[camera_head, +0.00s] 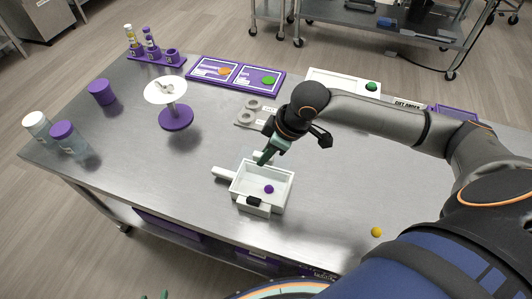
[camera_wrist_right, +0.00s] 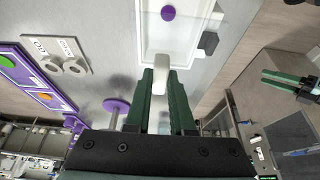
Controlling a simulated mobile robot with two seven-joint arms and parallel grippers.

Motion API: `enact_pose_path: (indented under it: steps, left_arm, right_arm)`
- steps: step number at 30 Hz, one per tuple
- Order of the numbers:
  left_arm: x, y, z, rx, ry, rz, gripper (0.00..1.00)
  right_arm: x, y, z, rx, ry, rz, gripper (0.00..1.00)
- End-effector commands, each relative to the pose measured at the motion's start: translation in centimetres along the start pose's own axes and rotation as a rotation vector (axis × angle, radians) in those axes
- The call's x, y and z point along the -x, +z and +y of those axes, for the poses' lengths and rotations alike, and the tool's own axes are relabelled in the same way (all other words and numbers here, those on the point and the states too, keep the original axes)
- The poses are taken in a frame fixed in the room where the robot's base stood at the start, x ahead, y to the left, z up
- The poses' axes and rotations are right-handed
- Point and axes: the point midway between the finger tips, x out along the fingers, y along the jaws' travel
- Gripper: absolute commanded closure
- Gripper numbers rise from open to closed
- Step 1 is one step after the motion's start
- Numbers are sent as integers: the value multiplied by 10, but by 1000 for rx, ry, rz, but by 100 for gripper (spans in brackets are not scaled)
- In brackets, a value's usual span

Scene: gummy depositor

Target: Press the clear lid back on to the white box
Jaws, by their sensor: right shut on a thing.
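The white box (camera_head: 236,193) stands on the steel table and holds a purple ball (camera_head: 269,189). A white handle (camera_head: 223,174) sticks out at its left, and a black piece (camera_head: 254,201) sits on its front side. My right gripper (camera_head: 264,156) is at the box's back edge. In the right wrist view its green fingers (camera_wrist_right: 160,85) are shut on a white tab (camera_wrist_right: 160,76) at the box's rim.
A purple stand with a white top (camera_head: 176,117), jars (camera_head: 66,137) and a purple cup (camera_head: 102,92) stand left. Grey rings (camera_head: 252,104), a purple tray (camera_head: 236,75) and a white tray (camera_head: 345,78) lie behind. A yellow ball (camera_head: 376,232) lies right. Table around the box is mostly clear.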

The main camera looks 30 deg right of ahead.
Motion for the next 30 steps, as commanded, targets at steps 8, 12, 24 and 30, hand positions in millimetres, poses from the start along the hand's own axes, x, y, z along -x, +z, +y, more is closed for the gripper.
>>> enact_pose_path:
  steps: [8, 12, 24, 30]
  left_arm:
    - [-2, 2, 0, 0, 0, 0, 49]
    - [-6, 6, -1, 0, 0, 0, 49]
    - [-10, 10, -1, 0, 0, 0, 49]
    - [-10, 10, -1, 0, 0, 0, 49]
  right_arm:
    - [-10, 4, 0, -1, -1, -2, 100]
    - [-24, 10, -1, -1, -2, -1, 100]
    - [-54, 23, 0, -1, -1, -1, 100]
    - [-58, 24, 0, 0, -1, 0, 100]
